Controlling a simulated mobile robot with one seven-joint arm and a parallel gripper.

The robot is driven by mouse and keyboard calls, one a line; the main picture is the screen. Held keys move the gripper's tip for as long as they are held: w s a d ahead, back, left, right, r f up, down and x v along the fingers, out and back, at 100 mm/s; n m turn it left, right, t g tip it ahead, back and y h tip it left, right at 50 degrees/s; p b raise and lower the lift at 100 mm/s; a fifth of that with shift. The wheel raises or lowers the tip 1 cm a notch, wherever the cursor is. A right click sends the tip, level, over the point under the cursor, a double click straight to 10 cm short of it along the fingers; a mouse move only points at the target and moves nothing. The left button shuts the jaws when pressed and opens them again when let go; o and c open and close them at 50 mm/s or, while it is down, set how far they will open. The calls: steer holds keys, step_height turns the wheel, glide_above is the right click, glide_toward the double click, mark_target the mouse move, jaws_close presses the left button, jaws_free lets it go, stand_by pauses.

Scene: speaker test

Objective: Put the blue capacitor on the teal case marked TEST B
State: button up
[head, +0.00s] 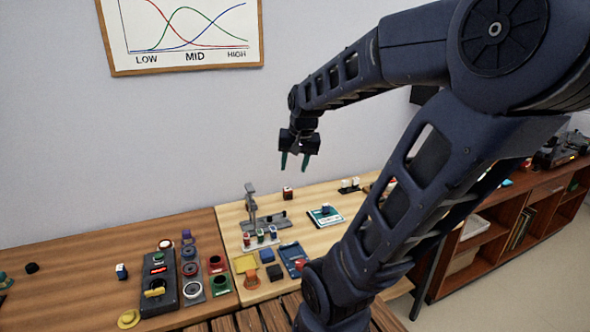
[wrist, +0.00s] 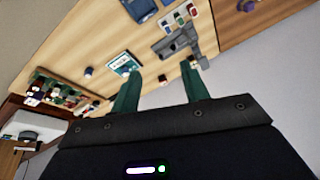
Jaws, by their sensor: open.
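My gripper (head: 296,160) hangs high above the light wooden table, open and empty, its green fingers pointing down; they also show in the wrist view (wrist: 160,84). A flat teal case (head: 331,220) with a white label lies on the table below and right of my gripper; it also shows in the wrist view (wrist: 120,58). Its lettering is too small to read. A small dark blue part (head: 325,209) sits on it; I cannot tell whether it is the capacitor. A white rack (head: 262,245) holds small coloured cylinders; I cannot tell for certain which is blue.
A grey stand (head: 251,205) rises behind the rack. Small blocks (head: 288,193) sit along the table's back. Speaker parts and a dark control box (head: 159,285) crowd the left front.

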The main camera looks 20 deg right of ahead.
steer(key=s+a+r+n+t, duration=0.1)
steer(key=s+a+r+n, duration=0.1)
steer(key=s, duration=0.6)
steer(key=shift+s+a+r+n+h, duration=0.3)
steer(key=shift+a+n, duration=0.45)
steer(key=shift+n, duration=0.15)
